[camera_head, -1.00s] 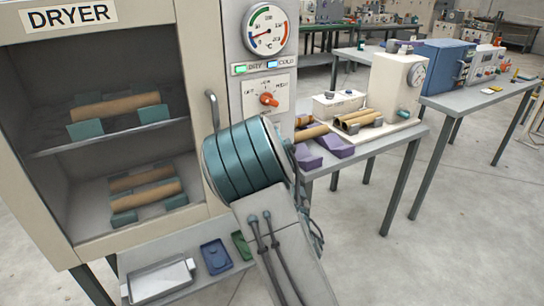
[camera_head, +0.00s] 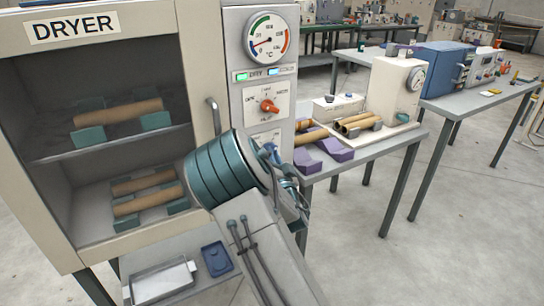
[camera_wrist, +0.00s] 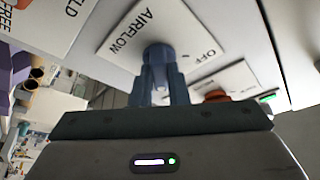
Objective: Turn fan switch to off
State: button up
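In the wrist view, a white plate (camera_wrist: 118,36) marked AIRFLOW, with OFF near its right side, carries a round blue-grey knob (camera_wrist: 158,53). My gripper (camera_wrist: 163,72) reaches up to this knob, with its two fingers close together at its front edge. I cannot tell whether they are clamped on it. The knob's pointer is hidden. In the head view, my gripper (camera_head: 272,158) is at the lower part of the dryer's control panel (camera_head: 231,75), and my wrist partly covers the lower plate (camera_head: 262,140) there. An orange knob (camera_head: 268,106) sits on the plate above.
The dryer (camera_head: 207,150) stands at left, with brown tubes on green holders inside and a vertical handle (camera_head: 214,115) close to my wrist. A temperature gauge (camera_head: 271,39) tops the panel. A grey table (camera_head: 385,142) with tubes and purple blocks stands to the right.

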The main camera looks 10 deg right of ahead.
jog(key=shift+a, duration=0.1)
grip_shut()
jog(key=b, duration=0.2)
jog(key=n+b, duration=0.1)
jog(key=b, duration=0.1)
jog(key=shift+d+f+b, duration=0.2)
jog(key=shift+f+b, duration=0.15)
jog(key=shift+b, duration=0.05)
jog(key=n+y+b, duration=0.1)
jog(key=n+b, duration=0.1)
jog(key=b, duration=0.5)
jog(key=n+y+b, duration=0.1)
jog(key=n+b, duration=0.1)
jog(key=b, duration=0.1)
jog(key=shift+t, duration=0.3)
jog(key=shift+w+d+r+n+g+y+b, duration=0.15)
jog(key=shift+n+g+y+b, duration=0.5)
jog(key=shift+n+y+b, duration=1.35)
jog(key=shift+s+r+n+g+y+b, duration=0.1)
jog(key=shift+n+g+y+b, duration=0.65)
jog(key=shift+n+b, duration=2.4)
jog(key=shift+w+d+r+n+g+y+b, duration=0.15)
jog(key=shift+n+g+y+b, duration=0.45)
jog(key=shift+n+y+b, duration=2)
jog(key=n+h+p, duration=0.2)
jog(key=shift+s+a+n, duration=0.1)
jog(key=shift+n, duration=0.25)
